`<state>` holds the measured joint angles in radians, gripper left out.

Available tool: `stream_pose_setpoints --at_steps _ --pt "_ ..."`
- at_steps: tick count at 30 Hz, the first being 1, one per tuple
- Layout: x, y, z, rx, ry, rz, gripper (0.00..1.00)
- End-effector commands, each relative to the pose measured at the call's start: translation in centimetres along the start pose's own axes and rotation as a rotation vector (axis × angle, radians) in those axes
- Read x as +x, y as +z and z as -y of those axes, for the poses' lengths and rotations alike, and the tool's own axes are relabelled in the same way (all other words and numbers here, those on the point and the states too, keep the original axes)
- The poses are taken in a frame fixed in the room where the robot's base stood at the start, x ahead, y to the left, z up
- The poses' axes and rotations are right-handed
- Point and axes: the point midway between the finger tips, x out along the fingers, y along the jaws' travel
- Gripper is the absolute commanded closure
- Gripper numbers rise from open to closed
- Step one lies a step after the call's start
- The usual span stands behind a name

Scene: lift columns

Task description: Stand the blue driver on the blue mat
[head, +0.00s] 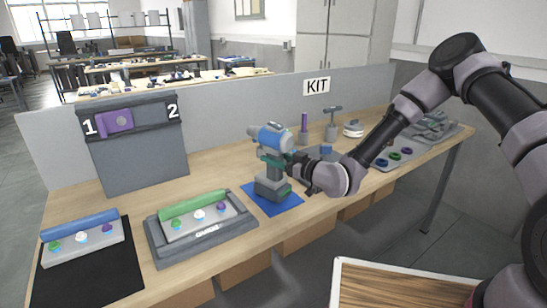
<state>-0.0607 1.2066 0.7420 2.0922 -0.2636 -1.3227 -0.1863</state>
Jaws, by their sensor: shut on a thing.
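The blue driver (270,138) is upright, with a blue and white body on top, a teal grip and a wide dark grey foot (270,186). Its foot is over the blue mat (287,206) on the wooden table; I cannot tell for sure whether it touches the mat or is just above it. My gripper (284,163) reaches in from the right and is shut on the driver's grip, below the body. The fingertips are partly hidden against the driver.
A grey tray (160,248) with a green-topped block is left of the mat. A blue-topped block (84,245) lies on a black mat further left. Upright tools (331,127) stand behind under the KIT sign (317,86). A grey tray with coloured rings (381,162) is at the right.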

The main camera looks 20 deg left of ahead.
Motion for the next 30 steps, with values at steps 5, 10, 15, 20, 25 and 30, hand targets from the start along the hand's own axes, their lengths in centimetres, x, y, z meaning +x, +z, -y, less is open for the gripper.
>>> stream_pose_setpoints --at_steps 5,10,15,20,25,30 --pt "0.1 0.0 0.0 -0.002 -0.001 -0.004 1.00" --pt "0.1 0.2 0.0 -0.002 -0.001 -0.004 1.00" --pt "0.1 0.3 0.0 -0.002 -0.001 -0.004 0.15" --pt "0.0 0.3 0.0 -0.001 -0.001 -0.002 0.15" --pt "-0.2 0.6 0.0 0.001 0.000 0.003 0.15" --pt "-2.1 0.5 -0.1 0.001 0.001 0.003 0.15"
